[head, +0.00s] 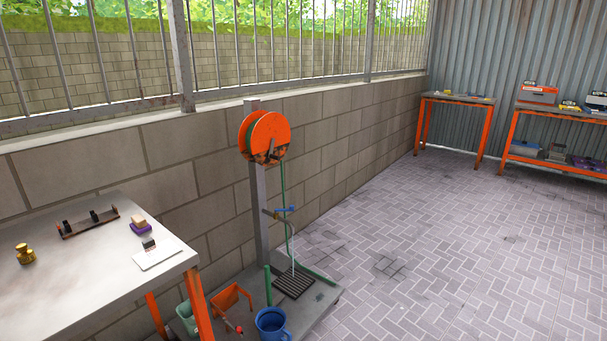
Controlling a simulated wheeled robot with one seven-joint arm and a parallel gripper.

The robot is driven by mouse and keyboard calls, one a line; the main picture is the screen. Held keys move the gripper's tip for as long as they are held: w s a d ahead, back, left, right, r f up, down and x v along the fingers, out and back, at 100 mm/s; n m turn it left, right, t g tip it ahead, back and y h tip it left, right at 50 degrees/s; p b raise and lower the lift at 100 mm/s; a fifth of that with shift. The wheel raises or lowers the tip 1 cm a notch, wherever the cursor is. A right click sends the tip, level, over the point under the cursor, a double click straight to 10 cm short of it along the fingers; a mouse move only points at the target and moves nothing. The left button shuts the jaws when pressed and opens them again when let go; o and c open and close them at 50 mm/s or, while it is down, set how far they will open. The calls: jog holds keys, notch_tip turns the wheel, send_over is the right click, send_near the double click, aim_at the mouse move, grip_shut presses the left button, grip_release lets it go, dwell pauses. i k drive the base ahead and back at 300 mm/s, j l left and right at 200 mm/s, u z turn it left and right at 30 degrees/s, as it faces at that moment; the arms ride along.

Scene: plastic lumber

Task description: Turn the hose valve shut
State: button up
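A small valve with a blue handle (286,208) sits on a brass-coloured tap (272,214), which sticks out from a grey post (259,185). The handle looks roughly level; its exact setting is too small to tell. A pale thin line (293,256), perhaps running water, drops below the tap to a dark grate (294,284). A green hose (283,178) hangs from an orange reel (265,136) at the top of the post and passes beside the valve. My gripper is not in view.
A grey platform (322,297) at the post's foot carries a blue bucket (272,324), an orange container (230,298) and a green upright piece (268,285). A worktable (90,275) stands at left, close to the platform. Paved floor (430,245) is clear at right.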

aim_at(291, 209)
jog(key=i+l, duration=0.1)
jog(key=i, duration=2.2)
jog(key=i+u, duration=0.25)
jog(key=i, duration=0.3)
